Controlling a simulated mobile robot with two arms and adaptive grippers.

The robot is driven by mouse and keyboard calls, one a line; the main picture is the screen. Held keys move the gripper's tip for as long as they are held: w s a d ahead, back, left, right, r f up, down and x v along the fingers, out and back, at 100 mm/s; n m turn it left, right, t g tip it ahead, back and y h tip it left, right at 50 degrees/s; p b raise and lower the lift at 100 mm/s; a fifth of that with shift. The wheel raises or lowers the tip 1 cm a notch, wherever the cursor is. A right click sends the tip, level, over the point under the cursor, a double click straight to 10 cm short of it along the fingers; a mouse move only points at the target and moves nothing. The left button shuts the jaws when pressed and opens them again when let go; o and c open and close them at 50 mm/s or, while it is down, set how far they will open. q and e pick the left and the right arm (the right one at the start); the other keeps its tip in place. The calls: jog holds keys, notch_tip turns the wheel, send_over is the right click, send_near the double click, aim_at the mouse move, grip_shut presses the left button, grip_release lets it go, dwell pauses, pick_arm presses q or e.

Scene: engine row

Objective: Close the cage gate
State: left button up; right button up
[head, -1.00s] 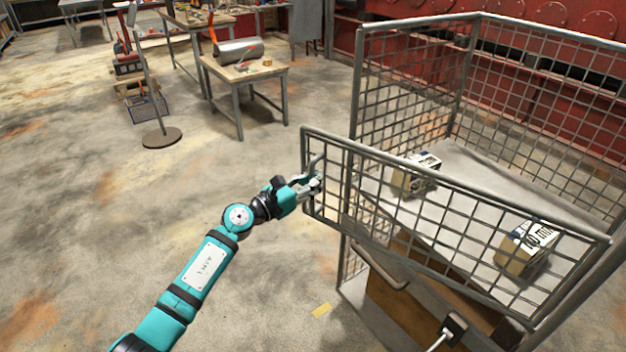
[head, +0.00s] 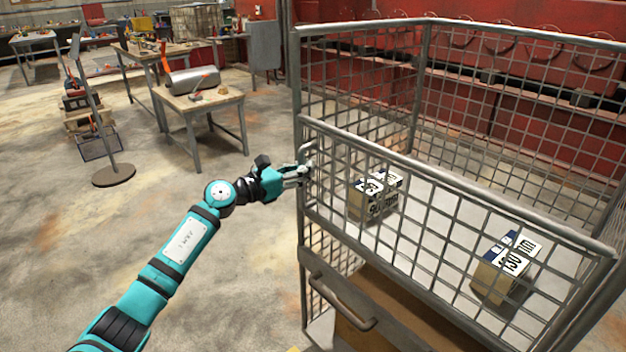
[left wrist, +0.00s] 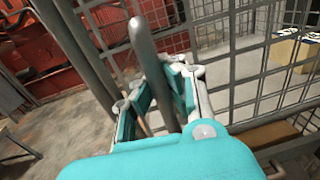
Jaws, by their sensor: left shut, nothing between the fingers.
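The cage gate (head: 440,219) is the grey mesh panel across the cage's near side. Its free left end lines up with the cage's left corner post (head: 298,85) in the head view; whether a small gap remains there I cannot tell. An upright handle bar is at that end, and it shows as a grey bar in the left wrist view (left wrist: 143,50). My left gripper (head: 306,172) is shut with nothing in its fingers, at the gate's free end beside the handle. Whether it touches the bar is unclear. My right gripper is out of view.
Two labelled boxes, one at left (head: 376,194) and one at right (head: 505,268), sit inside the cage. A lower handle (head: 340,302) sticks out below the gate. A stand (head: 113,175) and a small table (head: 205,101) are farther back.

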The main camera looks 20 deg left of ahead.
pick_arm(q)
jog(key=shift+o, duration=1.1)
jog(key=shift+s+a+f, duration=0.1)
jog(key=o, duration=0.5)
jog(key=shift+s+a+r, duration=0.2)
jog(key=shift+s+a, duration=0.1)
jog(key=shift+s, duration=0.1)
jog(key=shift+c, duration=0.2)
jog(key=v, duration=1.1)
jog(key=shift+s, duration=0.3)
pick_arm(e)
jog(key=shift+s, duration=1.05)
pick_arm(q)
jog(key=shift+a, duration=0.15)
